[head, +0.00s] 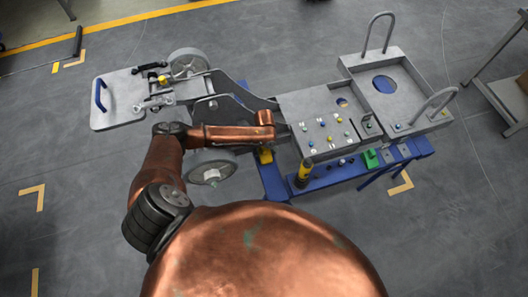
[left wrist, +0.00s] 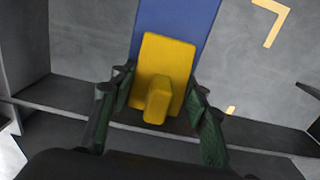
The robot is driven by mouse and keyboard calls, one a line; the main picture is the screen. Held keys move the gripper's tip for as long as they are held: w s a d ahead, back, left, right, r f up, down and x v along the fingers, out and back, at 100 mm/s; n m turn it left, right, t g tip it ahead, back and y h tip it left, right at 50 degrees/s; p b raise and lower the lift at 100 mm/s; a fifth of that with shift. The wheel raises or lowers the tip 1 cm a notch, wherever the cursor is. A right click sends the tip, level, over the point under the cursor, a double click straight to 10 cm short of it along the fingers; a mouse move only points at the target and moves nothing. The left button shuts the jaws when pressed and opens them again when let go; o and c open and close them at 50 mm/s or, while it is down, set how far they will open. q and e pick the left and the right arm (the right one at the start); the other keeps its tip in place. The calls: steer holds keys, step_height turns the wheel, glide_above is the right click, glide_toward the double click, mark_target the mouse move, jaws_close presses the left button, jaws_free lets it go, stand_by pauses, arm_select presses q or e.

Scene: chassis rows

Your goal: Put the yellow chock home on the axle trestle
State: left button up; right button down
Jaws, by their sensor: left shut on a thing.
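The yellow chock (left wrist: 168,62) is a flat block with a raised grip, seen large in the left wrist view. A yellow patch in the head view (head: 265,155), just below my wrist, appears to be it. My left gripper (left wrist: 158,92) is shut on the chock, with a green-padded finger on either side. In the head view the left gripper (head: 281,132) is mostly hidden behind my copper wrist. The blue trestle (head: 274,184) is beneath the chassis; its blue beam also shows behind the chock in the left wrist view (left wrist: 206,14). Whether the chock touches it, I cannot tell. My right gripper is out of view.
The grey chassis has a panel of coloured knobs (head: 325,128), a tray with loop handles (head: 385,95), and a left plate (head: 118,98). Wheels (head: 188,64) flank its axle end. A yellow-and-black post (head: 304,172) stands at the trestle's front. A cart (head: 500,90) is at right.

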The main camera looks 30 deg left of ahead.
arm_select(q)
steer(key=o, duration=1.4)
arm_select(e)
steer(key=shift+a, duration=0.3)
